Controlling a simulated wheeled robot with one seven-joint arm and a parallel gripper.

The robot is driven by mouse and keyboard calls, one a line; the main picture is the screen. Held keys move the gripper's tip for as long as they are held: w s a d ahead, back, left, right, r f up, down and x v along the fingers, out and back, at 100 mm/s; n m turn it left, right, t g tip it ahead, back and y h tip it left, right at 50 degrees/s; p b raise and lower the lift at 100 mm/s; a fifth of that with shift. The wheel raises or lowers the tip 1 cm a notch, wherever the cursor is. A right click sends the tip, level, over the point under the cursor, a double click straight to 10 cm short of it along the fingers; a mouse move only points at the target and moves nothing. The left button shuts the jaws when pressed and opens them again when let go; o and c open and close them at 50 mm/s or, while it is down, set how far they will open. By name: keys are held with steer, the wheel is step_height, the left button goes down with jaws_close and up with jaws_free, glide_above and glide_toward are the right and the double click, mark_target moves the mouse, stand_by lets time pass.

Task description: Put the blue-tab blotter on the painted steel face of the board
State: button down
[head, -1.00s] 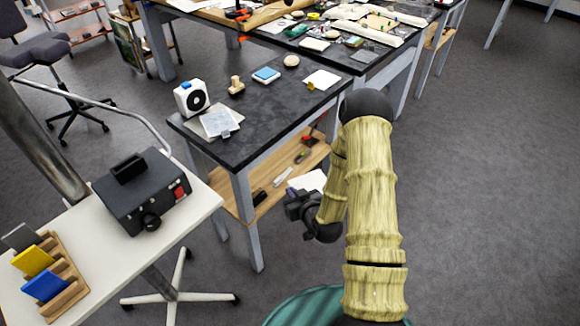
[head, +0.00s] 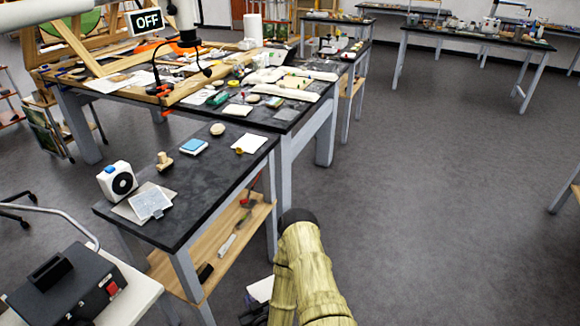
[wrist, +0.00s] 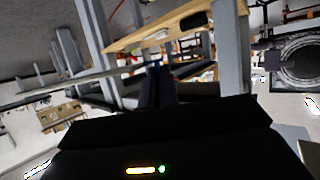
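I cannot make out for certain which thing is the blue-tab blotter. A small pad with a blue top (head: 193,146) lies on the near dark-topped table (head: 215,180). A pale translucent sheet (head: 150,203) lies at its left end on a grey square. I cannot identify a board with a painted steel face. My gripper (wrist: 155,88) shows as dark, narrow fingers in the wrist view, and I cannot tell whether there is a gap between them.
A white box with a black dial (head: 117,181), a wooden stamp-like piece (head: 164,161), a round pale stone (head: 217,129) and a cream cloth (head: 250,145) are on the near table. A wooden shelf (head: 215,245) is below. Open floor (head: 430,200) lies right.

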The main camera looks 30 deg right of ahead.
steer(key=shift+w+r, duration=0.25)
steer(key=shift+r, duration=0.05)
step_height(320, 180, up, 12)
steer(key=p, duration=1.1)
steer(key=shift+f, duration=0.2)
steer(key=shift+d, duration=0.2)
